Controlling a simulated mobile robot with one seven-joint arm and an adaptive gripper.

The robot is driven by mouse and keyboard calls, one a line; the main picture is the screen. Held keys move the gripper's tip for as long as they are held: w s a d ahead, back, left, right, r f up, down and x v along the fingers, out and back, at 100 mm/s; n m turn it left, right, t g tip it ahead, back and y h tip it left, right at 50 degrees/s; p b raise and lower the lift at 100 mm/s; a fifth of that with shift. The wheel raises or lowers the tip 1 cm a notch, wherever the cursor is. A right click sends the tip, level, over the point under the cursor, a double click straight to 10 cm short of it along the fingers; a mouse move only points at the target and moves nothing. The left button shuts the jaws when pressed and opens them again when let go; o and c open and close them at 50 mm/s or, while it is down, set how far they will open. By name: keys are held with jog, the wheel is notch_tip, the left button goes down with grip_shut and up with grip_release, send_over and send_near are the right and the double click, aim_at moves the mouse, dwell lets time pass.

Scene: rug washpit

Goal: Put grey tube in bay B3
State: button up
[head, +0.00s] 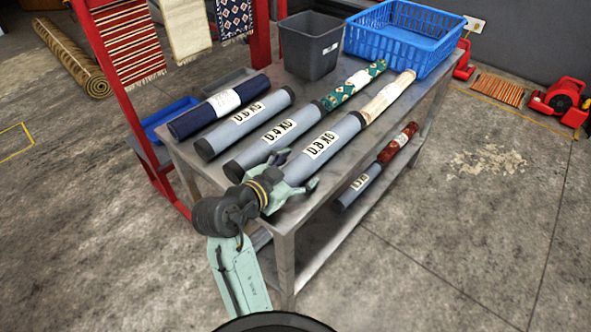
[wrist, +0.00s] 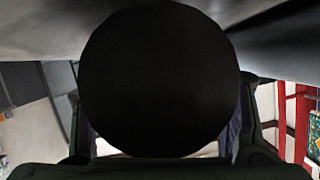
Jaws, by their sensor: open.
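Three grey tubes with black ends and white weight labels lie side by side on the metal table: a rear tube (head: 243,120), a middle tube (head: 272,142) and a front tube (head: 335,143). A fourth grey tube (head: 358,187) lies on the lower shelf. My gripper (head: 297,171) is open at the near end of the front tube, one finger on each side. The wrist view shows a round black end cap (wrist: 160,80) filling the space between the fingers. I cannot tell whether they touch the tube. No bay marked B3 is readable.
A navy rolled rug (head: 220,107) lies behind the tubes. A dark grey bin (head: 310,47) and a blue crate (head: 400,40) stand at the table's back. A red rack (head: 125,100) stands left.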

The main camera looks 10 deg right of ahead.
jog(key=shift+a, duration=0.1)
jog(key=b+v, duration=0.1)
jog(key=v, duration=0.6)
jog(key=shift+s+a+r, duration=0.15)
jog(key=shift+s+a, duration=0.05)
jog(key=p+v, duration=0.1)
jog(key=p, duration=0.1)
jog(key=p+v, duration=0.2)
jog(key=shift+d+r, duration=0.15)
jog(key=shift+r, duration=0.05)
jog(key=shift+s+a+p, duration=0.45)
jog(key=shift+s+a, duration=0.05)
jog(key=shift+a, duration=0.05)
